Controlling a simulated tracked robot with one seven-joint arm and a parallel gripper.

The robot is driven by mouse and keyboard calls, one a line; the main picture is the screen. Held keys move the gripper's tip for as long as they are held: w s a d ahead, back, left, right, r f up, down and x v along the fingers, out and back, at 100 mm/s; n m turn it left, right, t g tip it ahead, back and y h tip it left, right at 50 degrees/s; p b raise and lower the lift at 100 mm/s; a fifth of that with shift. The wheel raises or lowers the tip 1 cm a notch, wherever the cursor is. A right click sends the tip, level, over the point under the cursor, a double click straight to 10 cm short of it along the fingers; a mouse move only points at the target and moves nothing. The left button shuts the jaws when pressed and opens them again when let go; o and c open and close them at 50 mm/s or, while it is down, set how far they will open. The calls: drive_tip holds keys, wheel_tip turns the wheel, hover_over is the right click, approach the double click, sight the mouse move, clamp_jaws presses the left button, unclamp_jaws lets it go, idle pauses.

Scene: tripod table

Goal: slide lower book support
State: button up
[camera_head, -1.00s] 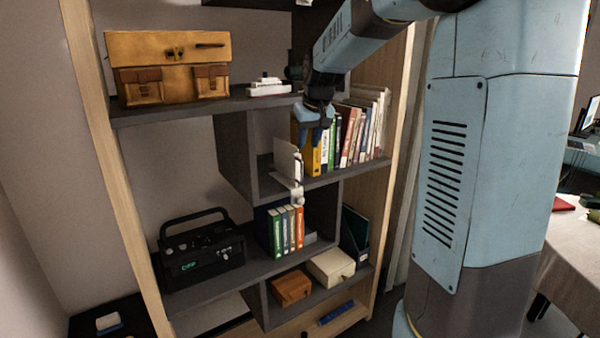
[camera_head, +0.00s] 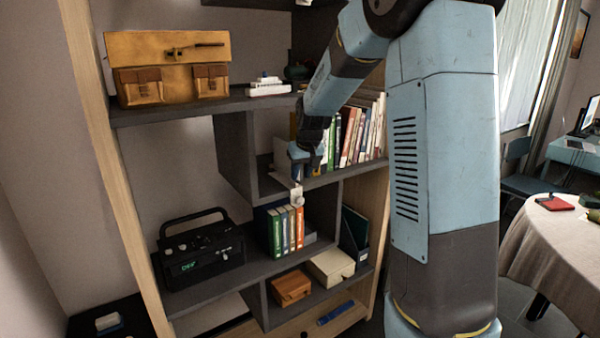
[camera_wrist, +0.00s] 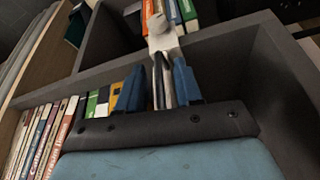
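A white book support (camera_head: 280,155) stands on the middle shelf, left of the book row. Its clip and round knob (camera_head: 298,200) hang over the shelf's front edge. In the wrist view the support's thin upright plate (camera_wrist: 167,90) and its knob (camera_wrist: 161,24) show. My gripper (camera_head: 305,158) is in front of the support and hides part of it. In the wrist view the blue fingers of my gripper (camera_wrist: 160,82) are apart, one on each side of the plate, with narrow gaps. Firm contact cannot be seen.
Books (camera_head: 362,130) stand right of my gripper on the same shelf. Several books (camera_head: 285,228) stand in the compartment below. A black radio (camera_head: 200,250) is lower left, and a brown bag (camera_head: 168,68) is above. The shelf's vertical divider (camera_head: 236,155) is close on the left.

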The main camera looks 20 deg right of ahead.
clamp_jaws()
idle(0.6)
